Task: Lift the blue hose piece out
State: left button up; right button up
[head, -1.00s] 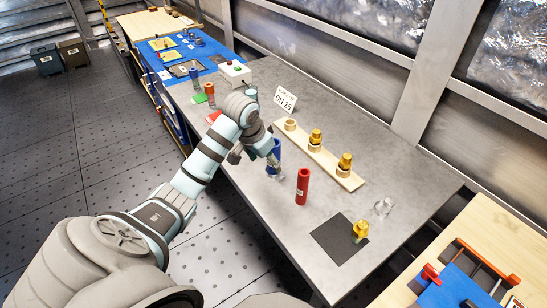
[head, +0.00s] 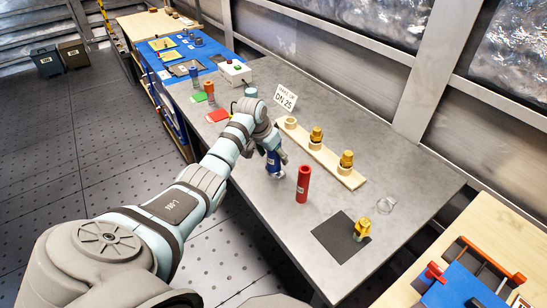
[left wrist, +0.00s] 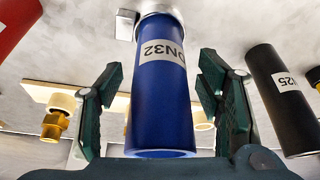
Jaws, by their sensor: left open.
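The blue hose piece (head: 273,163) stands on the grey bench in the head view, partly hidden by my left gripper (head: 267,147). In the left wrist view the blue hose piece (left wrist: 162,95) carries a white DN32 label. Its far end meets a pale clear or metallic part (left wrist: 150,22). My left gripper (left wrist: 160,80) is open, with one dark green finger on each side of the hose. Gaps show between the fingers and the hose. My right gripper is not in view.
A red hose piece (head: 303,184) stands close by. A black hose piece (left wrist: 282,95) stands beside the blue one in the wrist view. A wooden rack (head: 350,180) with brass fittings lies behind. A brass fitting (head: 362,228) stands on a dark mat (head: 333,240). A clear ring (head: 387,205) lies nearby.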

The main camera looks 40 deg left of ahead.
pick_arm(q)
jog(key=shift+r, duration=0.15)
jog(key=c, duration=1.3)
notch_tip(320, 180, up, 20)
jog(key=shift+p, duration=0.9)
